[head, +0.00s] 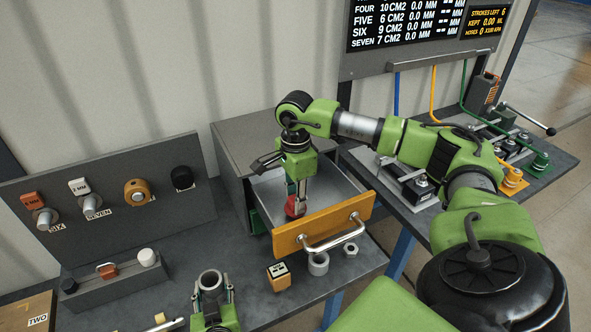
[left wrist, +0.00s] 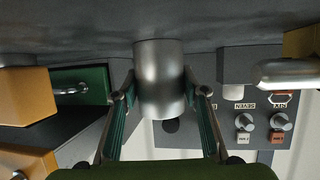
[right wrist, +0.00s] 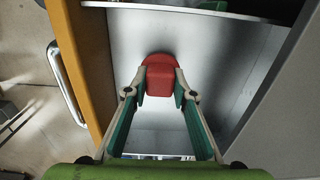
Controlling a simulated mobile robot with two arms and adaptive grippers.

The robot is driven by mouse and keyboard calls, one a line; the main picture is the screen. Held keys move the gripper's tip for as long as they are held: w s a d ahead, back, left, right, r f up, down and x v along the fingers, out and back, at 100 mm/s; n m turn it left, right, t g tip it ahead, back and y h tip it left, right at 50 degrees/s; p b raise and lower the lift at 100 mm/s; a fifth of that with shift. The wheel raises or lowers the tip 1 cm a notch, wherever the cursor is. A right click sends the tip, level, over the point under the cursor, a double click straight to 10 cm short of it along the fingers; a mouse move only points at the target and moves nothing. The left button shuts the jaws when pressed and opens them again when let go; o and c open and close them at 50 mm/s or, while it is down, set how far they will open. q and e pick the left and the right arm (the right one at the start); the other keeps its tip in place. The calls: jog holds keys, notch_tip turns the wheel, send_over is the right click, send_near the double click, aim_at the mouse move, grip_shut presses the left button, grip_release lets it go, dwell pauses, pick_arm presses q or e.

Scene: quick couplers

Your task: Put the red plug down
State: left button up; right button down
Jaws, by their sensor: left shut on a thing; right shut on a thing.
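The red plug (head: 294,207) is inside the open drawer, between the fingers of my right gripper (head: 299,196), which points down. In the right wrist view the red plug (right wrist: 159,76) sits at the tips of my right gripper (right wrist: 157,92), over the drawer's bare metal floor (right wrist: 215,60). I cannot tell whether it touches the floor. My left gripper (head: 212,292) is shut on a grey metal cylinder (head: 210,281) with an open top, at the front of the bench. The left wrist view shows the cylinder (left wrist: 160,85) between the fingers.
The drawer has an orange front (head: 322,226) and a metal handle (head: 333,236). A panel with several knobs (head: 110,195) and a grey rack (head: 110,277) stand left. Couplers (head: 512,178) stand right.

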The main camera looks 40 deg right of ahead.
pick_arm(q)
jog(key=shift+s+a+f, duration=0.15)
jog(key=shift+f, duration=0.3)
pick_arm(e)
jog(key=shift+f, duration=0.2)
jog(key=c, duration=1.7)
grip_release()
jog(key=shift+r, duration=0.1)
notch_tip(320, 180, up, 12)
jog(key=shift+r, duration=0.1)
pick_arm(q)
jog(key=o, duration=1.6)
jog(key=shift+r, duration=0.15)
